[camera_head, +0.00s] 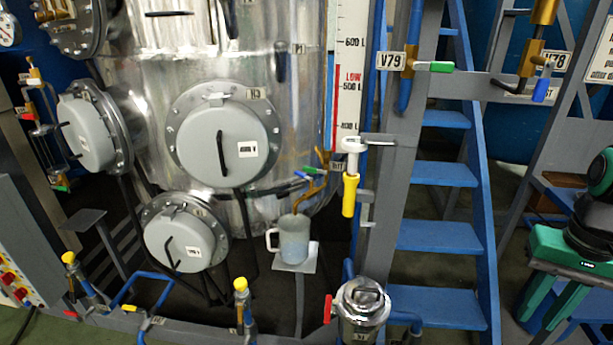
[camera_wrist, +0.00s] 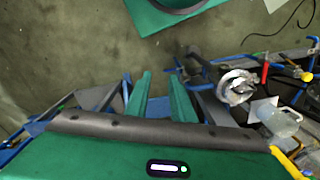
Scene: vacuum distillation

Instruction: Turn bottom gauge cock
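The bottom gauge cock (camera_head: 352,146) is a pale fitting below the scale of the level gauge (camera_head: 347,60) in the head view. Its yellow handle (camera_head: 349,196) hangs straight down. My gripper (camera_head: 534,322) is at the right of the head view, well to the right of the cock and lower in the picture, with its green fingers pointing down. In the wrist view my gripper (camera_wrist: 161,78) shows two green fingers apart with nothing between them. A yellow piece at the lower right of the wrist view may be the handle, but I cannot tell.
Blue stairs (camera_head: 440,236) stand between the gauge and my gripper. A silver lidded vessel (camera_head: 361,305) stands below the cock. A jug (camera_head: 294,240) sits on a small stand left of it. The steel tank (camera_head: 290,90) is behind. Valve V79 (camera_head: 434,67) is at upper right.

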